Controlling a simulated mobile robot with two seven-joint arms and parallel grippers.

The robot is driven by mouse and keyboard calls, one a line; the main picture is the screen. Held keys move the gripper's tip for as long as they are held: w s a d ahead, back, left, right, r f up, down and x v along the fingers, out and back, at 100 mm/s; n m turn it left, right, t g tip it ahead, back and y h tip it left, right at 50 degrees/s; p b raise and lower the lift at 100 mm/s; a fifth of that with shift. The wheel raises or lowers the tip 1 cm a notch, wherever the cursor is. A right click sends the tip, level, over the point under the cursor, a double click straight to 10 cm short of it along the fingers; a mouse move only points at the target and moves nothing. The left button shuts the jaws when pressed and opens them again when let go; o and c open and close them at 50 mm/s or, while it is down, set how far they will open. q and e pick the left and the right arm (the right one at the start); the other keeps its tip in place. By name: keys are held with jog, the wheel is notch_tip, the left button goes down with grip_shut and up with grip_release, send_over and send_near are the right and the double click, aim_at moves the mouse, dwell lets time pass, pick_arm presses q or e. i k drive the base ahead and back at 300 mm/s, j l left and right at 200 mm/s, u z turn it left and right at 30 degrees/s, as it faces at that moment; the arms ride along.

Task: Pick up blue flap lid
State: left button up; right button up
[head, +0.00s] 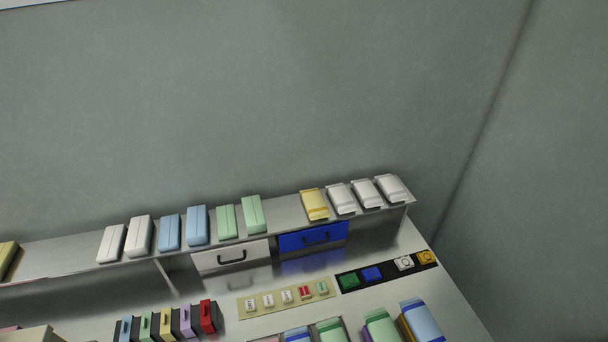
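Several blue things show in the head view, and I cannot tell for sure which is the blue flap lid. A deep blue panel with a dark handle (298,241) hangs under the right part of the shelf, beside a white panel of the same kind (231,257). A small blue item with a dark handle (126,328) stands at the left end of a row of coloured ones at the lower left. A small blue square piece (372,274) sits on a black strip between a green and a white one. Neither of my grippers is in view.
A metal shelf (70,258) carries white, light blue, green and yellow packs. A beige strip (262,311) holds several small labelled blocks. More coloured packs (421,320) stand at the bottom edge, partly cut off. The grey table (455,310) is bare at the right. A wall rises behind.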

aim_at(371, 275)
jog(key=k+u, duration=0.1)
jog(key=k, duration=0.15)
jog(key=k+l+z, duration=0.1)
jog(key=z, duration=0.35)
jog(key=i+j+z, duration=0.1)
jog(key=i+z, duration=0.35)
jog(key=i+j+z, duration=0.25)
jog(key=z, duration=0.2)
jog(key=i+j+z, duration=0.4)
